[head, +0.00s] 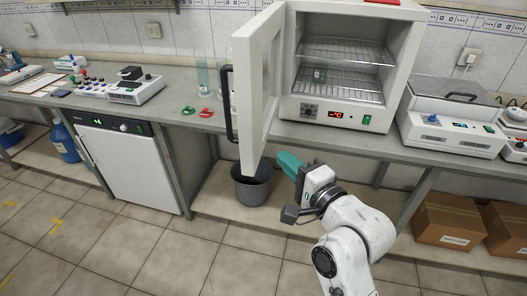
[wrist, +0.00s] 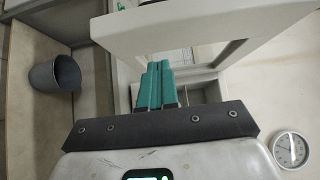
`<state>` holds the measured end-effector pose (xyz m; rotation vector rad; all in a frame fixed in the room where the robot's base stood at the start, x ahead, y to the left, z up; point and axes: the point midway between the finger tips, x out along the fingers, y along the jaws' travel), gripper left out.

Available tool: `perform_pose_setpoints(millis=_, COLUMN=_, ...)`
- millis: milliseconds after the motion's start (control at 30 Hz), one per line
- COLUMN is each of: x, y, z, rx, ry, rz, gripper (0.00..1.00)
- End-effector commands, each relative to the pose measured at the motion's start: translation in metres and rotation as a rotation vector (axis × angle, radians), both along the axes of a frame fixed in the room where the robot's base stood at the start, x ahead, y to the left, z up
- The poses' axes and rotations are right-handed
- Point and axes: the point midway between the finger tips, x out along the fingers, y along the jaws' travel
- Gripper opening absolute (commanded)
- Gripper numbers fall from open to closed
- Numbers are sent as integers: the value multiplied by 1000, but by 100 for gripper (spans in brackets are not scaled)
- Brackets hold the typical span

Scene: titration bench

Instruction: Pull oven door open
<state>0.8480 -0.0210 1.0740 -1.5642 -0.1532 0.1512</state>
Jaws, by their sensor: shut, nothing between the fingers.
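The white oven (head: 330,107) stands on the bench in the head view. Its door (head: 250,90) is swung wide open to the left, showing two wire shelves inside. The black door handle (head: 229,103) is on the door's outer face. A small glass vessel (head: 319,74) sits on the lower shelf. My gripper (head: 288,162) is in front of the oven, just right of the door's lower edge in the picture, apart from the handle. Its teal fingers (wrist: 154,85) are shut and empty. In the wrist view a pale panel lies beyond them; whether they touch it cannot be told.
A grey bin (head: 252,186) stands under the bench and also shows in the wrist view (wrist: 55,74). A lidded instrument (head: 450,130) is right of the oven. Cardboard boxes (head: 448,222) sit on the lower shelf. The tiled floor (head: 120,245) at front left is clear.

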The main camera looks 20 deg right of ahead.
Motion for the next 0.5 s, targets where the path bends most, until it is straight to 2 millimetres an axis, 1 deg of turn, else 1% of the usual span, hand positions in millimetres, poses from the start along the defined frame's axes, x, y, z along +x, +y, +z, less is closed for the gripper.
perform_pose_setpoints(millis=33, x=11, y=3, z=2, rx=0, ry=-1, rz=2, gripper=0)
perform_pose_setpoints(millis=100, x=23, y=5, z=2, rx=-1, ry=0, rz=2, gripper=0)
perform_pose_setpoints(millis=200, x=31, y=20, z=1, rx=-2, ry=4, rz=4, gripper=0)
perform_pose_setpoints(millis=300, x=37, y=29, z=1, rx=-2, ry=3, rz=3, gripper=0)
perform_pose_setpoints(millis=500, x=42, y=37, z=-1, rx=0, ry=2, rz=1, gripper=0)
